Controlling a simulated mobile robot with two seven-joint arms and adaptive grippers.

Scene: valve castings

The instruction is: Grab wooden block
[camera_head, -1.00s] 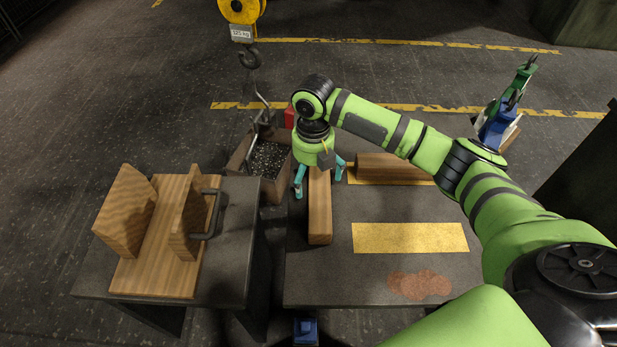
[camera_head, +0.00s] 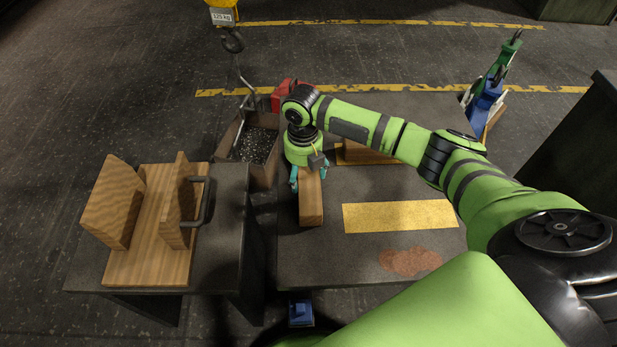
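A long wooden block (camera_head: 311,205) lies on the right-hand dark table, with its near end toward me. My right gripper (camera_head: 308,180) is over its far part, pointing down. Its two teal fingers stand one on each side of the block and appear to press against its sides. The far end of the block is hidden under the gripper. Another wooden block (camera_head: 366,154) lies crosswise behind my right arm, partly covered by it. My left gripper is not in view.
The left table bears a wooden fixture (camera_head: 150,240) with upright boards and a black handle. A bin of dark pieces (camera_head: 257,146) and a red object (camera_head: 288,95) stand behind. A yellow strip (camera_head: 400,216) lies flat on the right table. A crane hook (camera_head: 232,40) hangs behind.

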